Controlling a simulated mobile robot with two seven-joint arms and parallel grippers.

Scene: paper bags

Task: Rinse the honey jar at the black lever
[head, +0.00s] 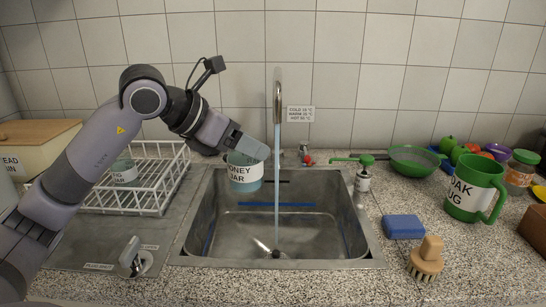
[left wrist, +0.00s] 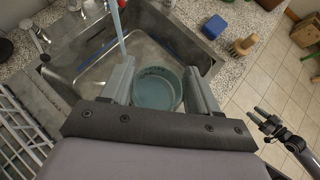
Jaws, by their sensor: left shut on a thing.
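The honey jar (head: 245,174) is a pale blue-green jar with a white label. My left gripper (head: 250,146) is shut on its rim and holds it upright over the left back part of the sink (head: 190,215). In the left wrist view the jar (left wrist: 157,90) sits between the two fingers, its open top facing the camera. A water stream (head: 277,170) runs from the tap (head: 277,95) just right of the jar, apart from it. I cannot clearly make out a black lever. My right gripper (left wrist: 262,118) shows in the left wrist view, apparently open and empty, away from the sink.
A white dish rack (head: 150,190) holding another jar stands left of the sink. A metal lever (head: 132,254) stands at the front left. A blue sponge (head: 403,227), a brush (head: 427,260), a green jug (head: 472,190) and a colander (head: 415,160) are on the right.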

